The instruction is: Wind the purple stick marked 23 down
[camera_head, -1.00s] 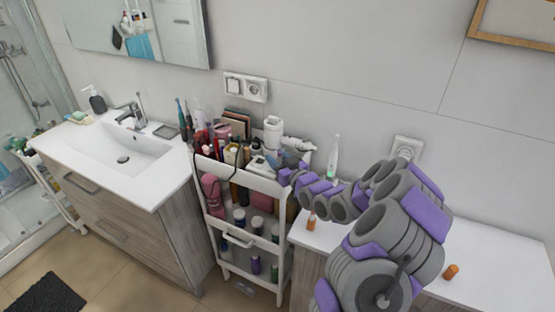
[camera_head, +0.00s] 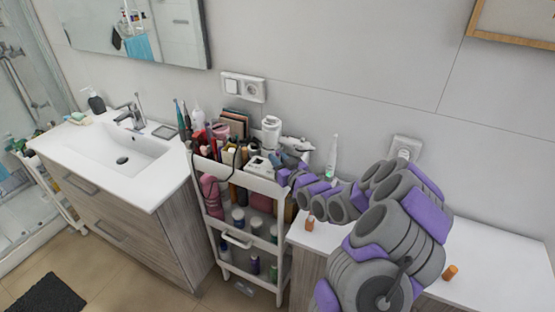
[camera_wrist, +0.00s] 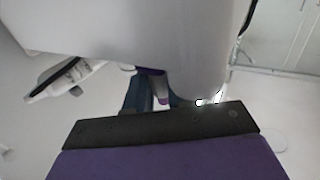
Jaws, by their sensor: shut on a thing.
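My gripper (camera_head: 287,161) is over the right end of the cart's top tray, among the crowded items. In the wrist view, my gripper's dark blue fingers (camera_wrist: 157,92) are partly hidden behind a large pale, blurred shape. A small purple piece with a pinkish tip (camera_wrist: 162,99) shows between the fingers, and they appear shut on it. It fits the purple stick, but no number 23 is readable. In the head view the stick cannot be told apart from the gripper and the clutter.
The white cart (camera_head: 268,187) is crowded with bottles and brushes on top. A white tool (camera_wrist: 68,80) lies left in the wrist view. The washbasin (camera_head: 120,157) is left.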

